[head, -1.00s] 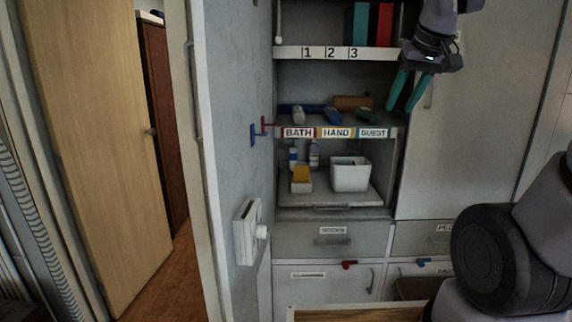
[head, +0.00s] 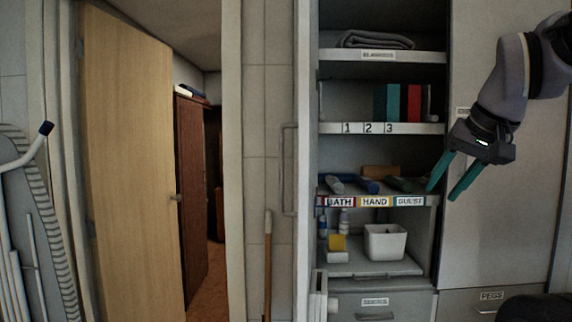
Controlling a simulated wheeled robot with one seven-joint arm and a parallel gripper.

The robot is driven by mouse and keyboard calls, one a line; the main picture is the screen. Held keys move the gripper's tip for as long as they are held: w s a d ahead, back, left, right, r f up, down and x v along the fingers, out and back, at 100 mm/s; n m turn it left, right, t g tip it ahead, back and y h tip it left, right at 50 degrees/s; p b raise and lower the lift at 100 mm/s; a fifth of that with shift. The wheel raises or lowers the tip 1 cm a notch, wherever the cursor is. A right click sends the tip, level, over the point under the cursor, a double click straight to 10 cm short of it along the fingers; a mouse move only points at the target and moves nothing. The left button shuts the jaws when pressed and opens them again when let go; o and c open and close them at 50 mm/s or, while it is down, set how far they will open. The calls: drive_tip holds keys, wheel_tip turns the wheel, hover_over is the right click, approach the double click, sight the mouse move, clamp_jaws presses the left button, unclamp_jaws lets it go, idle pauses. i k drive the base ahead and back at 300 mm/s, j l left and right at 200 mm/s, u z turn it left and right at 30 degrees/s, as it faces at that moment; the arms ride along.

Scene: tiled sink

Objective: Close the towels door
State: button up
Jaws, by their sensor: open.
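The towels door (head: 303,150) stands open on the left side of the shelf cabinet and is seen nearly edge-on, as a tall pale strip. Its bar handle (head: 288,170) sticks out to the left of that edge. The door's inner face is almost hidden. A shelf labelled BATH, HAND and GUEST (head: 376,202) shows inside the cabinet, with rolled items on it. My gripper (head: 442,193) is open and empty, with two teal fingers pointing down, in front of the cabinet's right side. It is well to the right of the door and its handle.
A closed tall panel (head: 505,215) stands right of the shelves. A white bin (head: 385,242) sits on a lower shelf above a drawer (head: 370,305). A wooden broom handle (head: 267,265) stands left of the door. Further left is a wooden room door (head: 130,160) and an ironing board (head: 35,200).

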sight(312, 282)
drive_tip(key=k+j+z, duration=0.1)
drive_tip(key=j, duration=0.35)
drive_tip(key=k+j+z, duration=0.1)
drive_tip(key=j, duration=0.3)
drive_tip(key=k+j, duration=0.2)
drive_tip(key=j, duration=0.2)
drive_tip(key=k+j+z, duration=0.15)
drive_tip(key=j, duration=1)
drive_tip(key=k, duration=0.05)
